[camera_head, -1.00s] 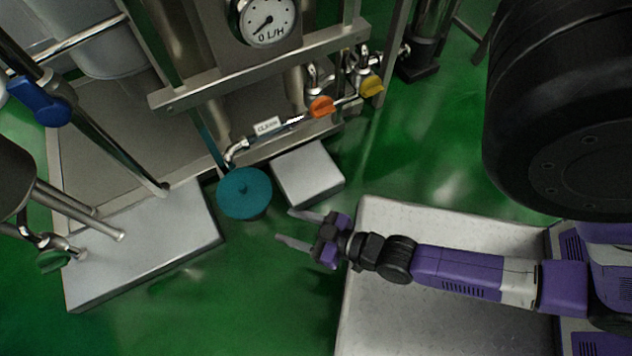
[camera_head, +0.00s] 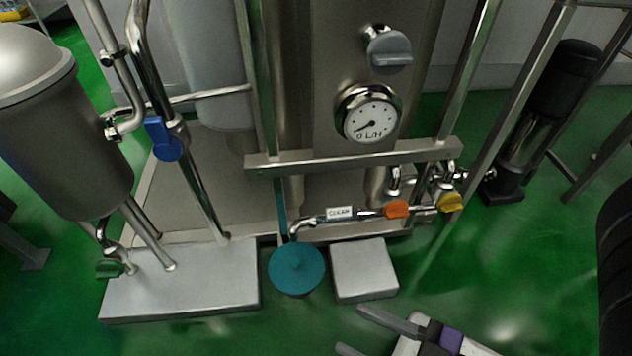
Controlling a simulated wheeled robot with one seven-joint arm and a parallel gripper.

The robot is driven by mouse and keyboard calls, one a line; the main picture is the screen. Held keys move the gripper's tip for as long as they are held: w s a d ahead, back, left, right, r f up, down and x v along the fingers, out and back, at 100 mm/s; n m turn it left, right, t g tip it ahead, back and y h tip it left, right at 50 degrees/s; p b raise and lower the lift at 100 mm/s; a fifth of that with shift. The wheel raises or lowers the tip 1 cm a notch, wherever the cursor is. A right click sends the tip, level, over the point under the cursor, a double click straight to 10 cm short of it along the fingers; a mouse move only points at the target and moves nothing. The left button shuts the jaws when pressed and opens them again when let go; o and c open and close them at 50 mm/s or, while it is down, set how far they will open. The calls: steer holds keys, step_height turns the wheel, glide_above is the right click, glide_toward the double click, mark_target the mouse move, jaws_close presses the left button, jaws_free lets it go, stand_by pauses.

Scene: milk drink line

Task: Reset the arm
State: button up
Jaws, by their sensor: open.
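My gripper (camera_head: 368,334) shows at the bottom edge of the head view, right of centre. Its two grey fingers are apart with nothing between them, and the lower finger is partly cut off by the frame. Only a small purple and white part of my arm shows behind it; the rest is out of view. The gripper is below and to the right of a teal round-topped container (camera_head: 297,267) and in front of a grey block (camera_head: 363,269), apart from both in the picture.
A steel frame carries a round gauge (camera_head: 369,115), an orange valve handle (camera_head: 397,209) and a yellow one (camera_head: 452,202). A blue handle (camera_head: 162,139) and steel tank (camera_head: 62,130) stand left, above a grey slab (camera_head: 185,278). Green floor (camera_head: 500,270) is open at right.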

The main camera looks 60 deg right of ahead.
step_height(320, 180, up, 32)
steer(key=p, duration=3.1)
steer(key=shift+f, duration=0.1)
